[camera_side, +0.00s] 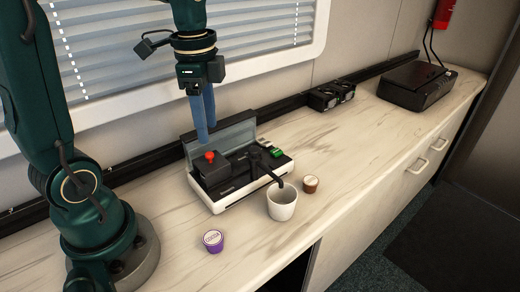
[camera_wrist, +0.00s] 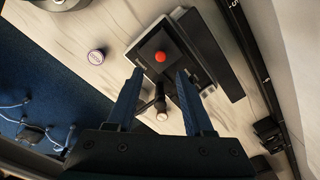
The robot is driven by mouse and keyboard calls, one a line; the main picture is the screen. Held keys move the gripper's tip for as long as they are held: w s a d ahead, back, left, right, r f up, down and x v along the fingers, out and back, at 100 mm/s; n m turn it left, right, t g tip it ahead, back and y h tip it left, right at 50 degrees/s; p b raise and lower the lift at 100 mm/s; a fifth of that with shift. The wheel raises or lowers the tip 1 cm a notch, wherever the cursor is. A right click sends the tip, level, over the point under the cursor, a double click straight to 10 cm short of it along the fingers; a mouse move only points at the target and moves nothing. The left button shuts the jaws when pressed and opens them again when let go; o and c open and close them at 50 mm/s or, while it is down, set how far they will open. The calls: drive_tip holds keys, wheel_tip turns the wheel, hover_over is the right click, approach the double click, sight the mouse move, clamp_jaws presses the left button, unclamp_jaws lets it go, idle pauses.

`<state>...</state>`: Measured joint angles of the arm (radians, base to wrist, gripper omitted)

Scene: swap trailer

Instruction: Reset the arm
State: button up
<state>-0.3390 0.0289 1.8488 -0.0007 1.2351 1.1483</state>
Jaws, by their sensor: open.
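My gripper (camera_side: 205,130) points down with its two blue fingers apart and empty. In the side view it hangs in front of the raised grey lid of a low black-and-white machine (camera_side: 236,190). The machine has a red knob (camera_side: 210,156) on a black block. In the wrist view, the open fingertips (camera_wrist: 159,72) frame part of the machine (camera_wrist: 200,50), with the red knob (camera_wrist: 160,57) between them. The fingers appear to be above the machine, not touching it. Where my arm is relative to a rest pose cannot be told.
A white cup (camera_side: 282,205) stands in front of the machine, under a black arm or spout. A purple capsule (camera_side: 213,241) and a brown capsule (camera_side: 310,184) stand on the marble counter. Black boxes (camera_side: 331,95) and a black case (camera_side: 416,86) stand along the back right.

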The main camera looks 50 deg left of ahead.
drive_tip(key=s+d+n+t, duration=0.5)
drive_tip(key=s+d+n, duration=0.2)
drive_tip(key=n, duration=0.2)
drive_tip(key=shift+d+r, duration=0.3)
drive_tip(key=shift+d, duration=0.05)
